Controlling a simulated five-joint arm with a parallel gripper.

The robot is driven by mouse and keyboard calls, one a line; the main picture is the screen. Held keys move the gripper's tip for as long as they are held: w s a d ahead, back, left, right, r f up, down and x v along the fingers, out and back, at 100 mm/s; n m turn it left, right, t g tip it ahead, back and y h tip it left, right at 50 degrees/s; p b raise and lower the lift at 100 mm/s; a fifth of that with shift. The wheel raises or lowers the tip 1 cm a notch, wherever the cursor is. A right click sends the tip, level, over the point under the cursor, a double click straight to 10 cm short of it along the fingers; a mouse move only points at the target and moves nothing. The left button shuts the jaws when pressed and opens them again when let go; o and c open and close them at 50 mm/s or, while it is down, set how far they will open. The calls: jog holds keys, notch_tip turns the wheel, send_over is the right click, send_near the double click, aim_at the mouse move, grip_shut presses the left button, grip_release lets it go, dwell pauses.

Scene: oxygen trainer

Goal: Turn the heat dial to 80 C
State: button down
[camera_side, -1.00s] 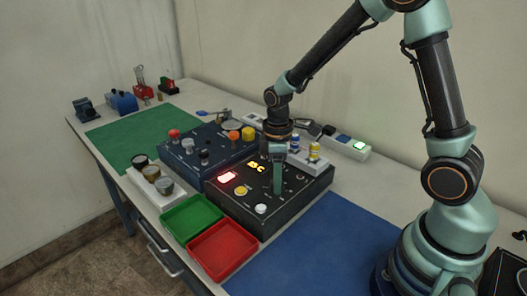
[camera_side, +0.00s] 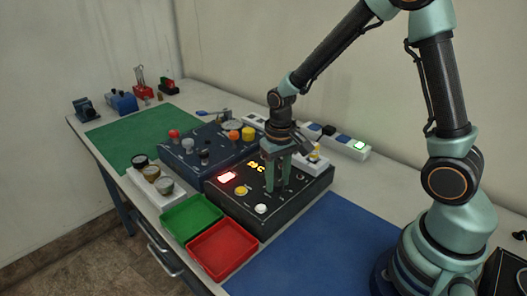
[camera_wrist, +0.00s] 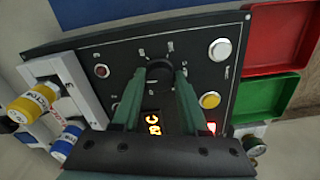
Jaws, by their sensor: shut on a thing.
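The black heat dial (camera_wrist: 159,74) sits on the dark control panel (camera_wrist: 195,50), with white marks around it, in the wrist view. My gripper (camera_wrist: 157,82) is shut on the dial, one green finger on each side of it. In the side view my gripper (camera_side: 277,189) points straight down onto the panel (camera_side: 300,205), and its fingers hide the dial. A lit yellow display (camera_wrist: 153,123) shows between the fingers in the wrist view, partly covered. Its reading and the dial's pointer are not clear to me.
The panel also carries a yellow button (camera_side: 241,190), a white button (camera_side: 261,209) and a lit red switch (camera_side: 227,177). A red tray (camera_side: 222,250) and a green tray (camera_side: 191,218) stand at its left. A second blue panel (camera_side: 200,150) lies behind. The blue mat (camera_side: 320,245) is clear.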

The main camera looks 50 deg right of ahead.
jog(key=m, duration=0.5)
jog(key=shift+d+m, duration=0.1)
jog(key=shift+m, duration=0.3)
jog(key=m, duration=0.5)
jog(key=shift+s, duration=0.1)
jog(key=shift+m, duration=0.4)
jog(key=shift+c, duration=2.1)
grip_release()
